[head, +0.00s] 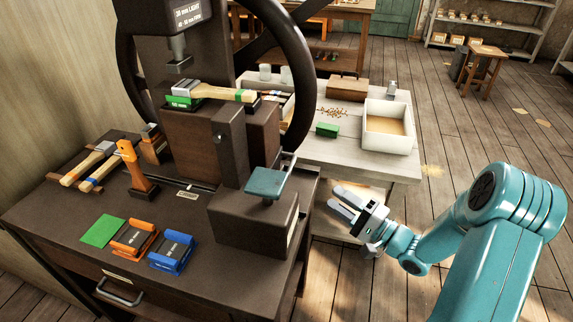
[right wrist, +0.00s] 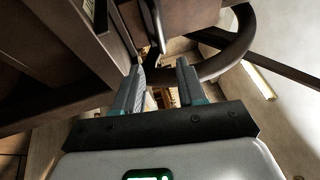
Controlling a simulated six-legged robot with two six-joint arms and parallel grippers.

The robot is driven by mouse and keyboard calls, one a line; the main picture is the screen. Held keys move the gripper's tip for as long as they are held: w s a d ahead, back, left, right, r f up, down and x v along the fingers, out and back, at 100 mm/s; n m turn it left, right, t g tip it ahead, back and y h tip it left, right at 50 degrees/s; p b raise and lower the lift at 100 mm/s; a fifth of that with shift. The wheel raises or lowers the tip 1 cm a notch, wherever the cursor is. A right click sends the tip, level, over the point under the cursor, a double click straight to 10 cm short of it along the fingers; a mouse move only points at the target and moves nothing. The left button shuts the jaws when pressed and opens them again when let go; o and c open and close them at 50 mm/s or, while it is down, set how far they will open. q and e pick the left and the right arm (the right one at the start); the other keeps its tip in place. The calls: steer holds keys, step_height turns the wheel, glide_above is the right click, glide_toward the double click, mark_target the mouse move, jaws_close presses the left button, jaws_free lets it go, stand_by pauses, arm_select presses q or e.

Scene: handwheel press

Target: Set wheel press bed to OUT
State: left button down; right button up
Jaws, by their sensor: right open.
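The dark handwheel press (head: 150,30) stands on a brown cabinet, its big black wheel (head: 305,70) to the right of its column. Under the ram is a dark block (head: 180,130), with a green-marked piece and a wooden-handled brush on top. I cannot tell the bed's position. A teal plate (head: 266,183) sits above a dark box (head: 255,222) at the cabinet's right front. An orange lever (head: 137,165) stands at the left. My right gripper (head: 338,199) is open and empty, right of the box and apart from it. Its fingers (right wrist: 160,68) point toward dark press parts in the right wrist view.
A green pad (head: 103,231), an orange holder (head: 135,239) and a blue holder (head: 171,252) lie at the cabinet front. Behind, a pale table (head: 345,152) carries a white tray (head: 388,108) and a green block (head: 327,130).

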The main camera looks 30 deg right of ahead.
mark_target(291, 166)
steer(key=x, duration=1.5)
steer(key=shift+w, duration=0.25)
jaws_close()
